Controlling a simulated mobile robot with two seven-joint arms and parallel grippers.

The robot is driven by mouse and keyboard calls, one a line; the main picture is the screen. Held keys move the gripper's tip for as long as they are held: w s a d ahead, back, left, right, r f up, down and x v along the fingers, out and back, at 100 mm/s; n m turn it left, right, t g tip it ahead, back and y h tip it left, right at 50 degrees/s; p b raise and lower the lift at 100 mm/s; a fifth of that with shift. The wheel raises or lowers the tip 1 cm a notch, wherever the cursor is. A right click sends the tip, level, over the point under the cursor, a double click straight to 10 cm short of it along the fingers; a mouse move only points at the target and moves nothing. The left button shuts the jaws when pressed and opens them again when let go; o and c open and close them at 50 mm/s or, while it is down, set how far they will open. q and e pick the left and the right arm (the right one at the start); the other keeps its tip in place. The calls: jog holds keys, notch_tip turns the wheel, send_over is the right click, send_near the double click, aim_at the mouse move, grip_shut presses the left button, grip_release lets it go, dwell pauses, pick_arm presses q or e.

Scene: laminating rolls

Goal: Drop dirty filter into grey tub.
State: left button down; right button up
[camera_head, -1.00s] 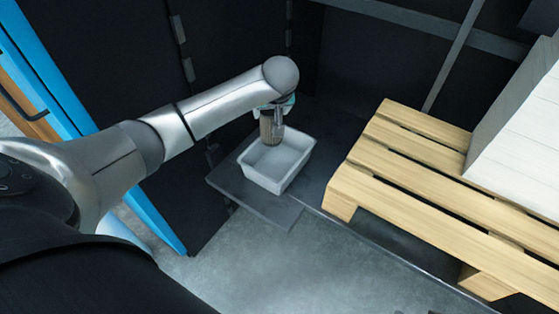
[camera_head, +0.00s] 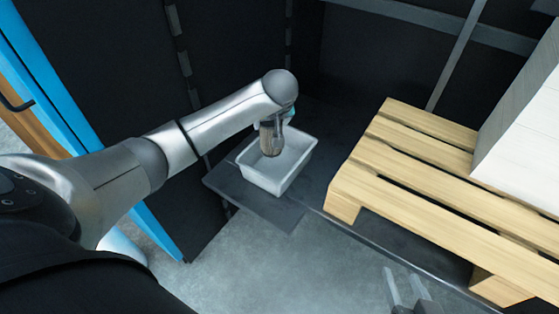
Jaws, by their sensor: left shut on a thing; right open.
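The dirty filter (camera_head: 270,140) is a brownish cylinder hanging upright from my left gripper (camera_head: 277,124). The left gripper is shut on it, and the arm partly hides both. The grey tub (camera_head: 268,183) is a pale rectangular open container. The filter's lower end shows against the tub's inside, over its back left part. I cannot tell whether it touches the tub's floor. My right gripper (camera_head: 402,281) shows at the lower right edge, open and empty, well away from the tub.
The tub stands on a dark flat plate (camera_head: 235,200) above the grey floor (camera_head: 270,265). A wooden pallet (camera_head: 400,170) with a white stack (camera_head: 525,140) on it lies to the right. Dark panels stand behind, and a blue upright (camera_head: 60,90) is at left.

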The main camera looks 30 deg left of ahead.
jog(key=shift+a, duration=0.1)
pick_arm(q)
grip_release()
dwell(0.4)
jog(key=shift+s+d+r+p, duration=0.25)
jog(key=shift+r+p, duration=0.15)
jog(key=shift+r, duration=0.2)
jog(key=shift+p+v, duration=0.5)
jog(key=shift+v, duration=0.3)
pick_arm(e)
jog(key=s+d+g+h+p, duration=0.1)
jog(key=s+d+g+h, duration=0.25)
jog(key=d+g, duration=0.2)
pick_arm(q)
jog(key=p+v, duration=0.4)
jog(key=v, duration=0.8)
jog(key=shift+p, duration=0.4)
pick_arm(e)
notch_tip(320, 180, down, 8)
jog(key=s+d+g, duration=0.1)
jog(key=s, duration=0.1)
jog(key=shift+s+d+f+g, duration=0.15)
jog(key=shift+s+d+g, duration=0.2)
